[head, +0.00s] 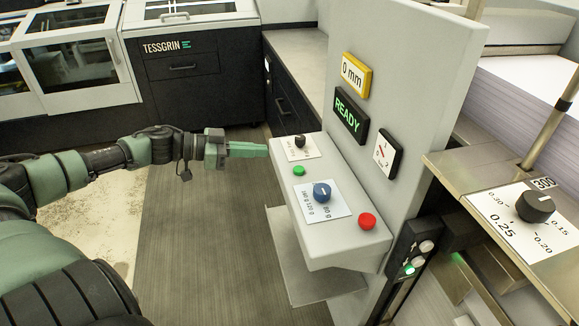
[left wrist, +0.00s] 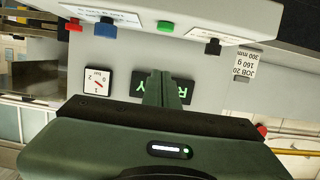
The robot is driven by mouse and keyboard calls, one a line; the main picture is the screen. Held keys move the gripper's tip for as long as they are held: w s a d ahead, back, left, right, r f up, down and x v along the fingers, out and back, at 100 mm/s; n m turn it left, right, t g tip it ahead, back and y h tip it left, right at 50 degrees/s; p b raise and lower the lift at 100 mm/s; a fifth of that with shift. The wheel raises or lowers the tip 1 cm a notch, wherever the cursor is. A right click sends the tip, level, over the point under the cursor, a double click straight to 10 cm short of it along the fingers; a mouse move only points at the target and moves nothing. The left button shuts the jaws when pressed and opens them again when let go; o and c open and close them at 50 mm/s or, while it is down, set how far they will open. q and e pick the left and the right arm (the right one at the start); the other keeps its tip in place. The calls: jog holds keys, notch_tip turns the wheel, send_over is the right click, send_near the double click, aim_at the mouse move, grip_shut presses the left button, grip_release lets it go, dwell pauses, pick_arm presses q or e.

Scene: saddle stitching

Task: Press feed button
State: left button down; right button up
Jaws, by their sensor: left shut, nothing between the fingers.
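A green button (head: 299,171) sits on the sloped grey control panel (head: 345,238), between a small black knob (head: 300,141) and a blue knob (head: 322,192). A red button (head: 367,221) is at the panel's near right end. In the left wrist view the green button (left wrist: 165,27) shows near the top. Which button is the feed button is not readable. My left gripper (head: 266,150) is shut and empty, with its tips at the panel's left edge, short of the green button. In the left wrist view its fingers (left wrist: 165,80) point toward the panel. My right gripper is not in view.
An upright grey board (head: 395,80) behind the panel carries a lit READY sign (head: 350,115), a yellow 0 mm display (head: 357,74) and a gauge (head: 387,154). A black dial (head: 536,205) is at right. Open floor (head: 200,230) lies left of the panel.

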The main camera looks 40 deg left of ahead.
pick_arm(q)
send_over(290, 174)
jog(key=shift+a+f, duration=0.15)
jog(key=shift+f, duration=0.75)
notch_tip(290, 174, down, 4)
jog(key=shift+w+r, duration=0.1)
jog(key=shift+r, duration=0.15)
jog(key=shift+f, duration=0.5)
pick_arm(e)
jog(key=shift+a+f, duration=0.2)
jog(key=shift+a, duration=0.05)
